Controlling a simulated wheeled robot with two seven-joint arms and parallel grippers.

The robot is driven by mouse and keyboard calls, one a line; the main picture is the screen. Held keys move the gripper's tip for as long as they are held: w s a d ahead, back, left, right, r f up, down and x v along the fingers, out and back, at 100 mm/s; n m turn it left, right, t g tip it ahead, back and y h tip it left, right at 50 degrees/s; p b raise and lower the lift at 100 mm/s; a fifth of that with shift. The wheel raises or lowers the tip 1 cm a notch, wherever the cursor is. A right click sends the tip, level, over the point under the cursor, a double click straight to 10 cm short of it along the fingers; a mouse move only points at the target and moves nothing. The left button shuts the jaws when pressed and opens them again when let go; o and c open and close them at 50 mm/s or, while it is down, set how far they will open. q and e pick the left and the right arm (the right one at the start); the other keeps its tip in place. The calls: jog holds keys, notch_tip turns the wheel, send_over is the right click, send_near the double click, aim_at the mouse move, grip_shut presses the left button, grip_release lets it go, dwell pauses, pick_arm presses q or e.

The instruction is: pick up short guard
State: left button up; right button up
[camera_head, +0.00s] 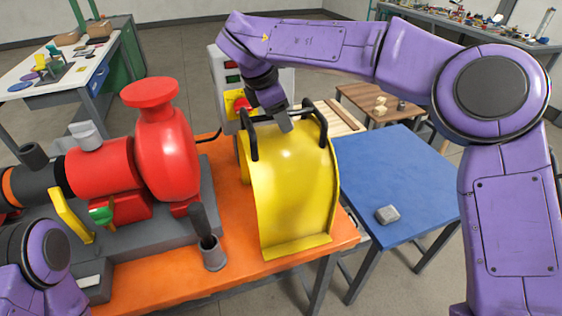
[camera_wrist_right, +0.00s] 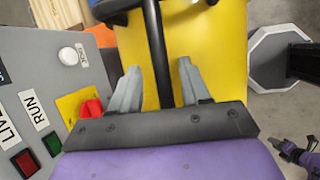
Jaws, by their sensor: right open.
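The short guard (camera_head: 293,190) is a yellow curved cover standing at the right end of the orange bench, with two black handles on top. My right gripper (camera_head: 286,122) is at the top of the guard near the handles. In the right wrist view the right gripper (camera_wrist_right: 158,88) is open, its two grey fingers apart. A black handle bar (camera_wrist_right: 156,45) runs between them over the yellow surface; I cannot tell how deep it sits. My left arm shows at the lower left of the head view, its gripper out of sight.
A red pump (camera_head: 165,150) stands left of the guard, with a grey cup (camera_head: 213,256) at the bench front. A grey control box (camera_wrist_right: 40,95) with buttons is close beside the right gripper. A blue table (camera_head: 385,170) to the right holds a grey block (camera_head: 388,214) and is mostly clear.

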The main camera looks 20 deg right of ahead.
jog(key=shift+s+d, duration=0.1)
jog(key=shift+s, duration=0.2)
jog(key=shift+w, duration=0.1)
jog(key=shift+f+b, duration=0.25)
jog(key=shift+b, duration=0.25)
grip_shut()
dwell(1.4)
jog(key=shift+r, duration=0.1)
